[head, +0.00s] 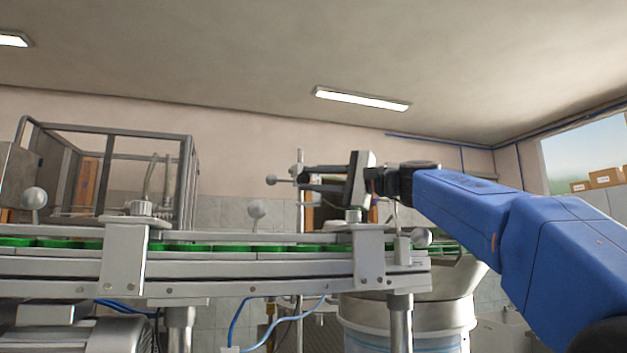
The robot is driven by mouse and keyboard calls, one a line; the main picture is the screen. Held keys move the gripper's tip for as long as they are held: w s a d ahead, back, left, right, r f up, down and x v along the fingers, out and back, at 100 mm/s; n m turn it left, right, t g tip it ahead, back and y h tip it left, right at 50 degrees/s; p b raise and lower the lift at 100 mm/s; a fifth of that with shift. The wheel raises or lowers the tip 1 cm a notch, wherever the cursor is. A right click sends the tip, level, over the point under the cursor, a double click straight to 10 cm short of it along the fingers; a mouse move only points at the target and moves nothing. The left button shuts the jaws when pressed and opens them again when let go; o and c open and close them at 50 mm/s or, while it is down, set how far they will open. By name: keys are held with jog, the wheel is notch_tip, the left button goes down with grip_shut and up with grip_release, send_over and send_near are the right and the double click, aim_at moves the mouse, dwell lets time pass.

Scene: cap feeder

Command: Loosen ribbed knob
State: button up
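A pale ribbed knob (142,208) sits on top of the left bracket of the conveyor rail. A second, similar knob (354,215) sits on the right bracket, just below my gripper's body and partly hard to make out. My gripper (310,180) reaches in from the right above the rail, its dark fingers pointing left.
The conveyor (200,268) carries a row of green caps (60,243). A framed guard (115,132) stands behind at left. A metal feeder bowl (455,285) is below right. Space above is clear.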

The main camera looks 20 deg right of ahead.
jog(key=shift+r+n+g, duration=0.1)
jog(key=shift+n+g, duration=0.2)
jog(key=n+g+h, duration=0.1)
jog(key=n, duration=0.1)
jog(key=r+n+g+h, duration=0.1)
jog(key=h, duration=0.1)
jog(key=shift+n, duration=0.4)
jog(key=n+h, duration=0.1)
jog(key=n+g+h, duration=0.1)
jog(key=h, duration=0.2)
jog(key=shift+a+r+n+g, duration=0.3)
jog(key=shift+n+g, duration=0.1)
jog(key=shift+h, duration=0.3)
jog(key=o, duration=1.1)
jog(key=shift+c, duration=0.2)
jog(key=shift+s, duration=0.1)
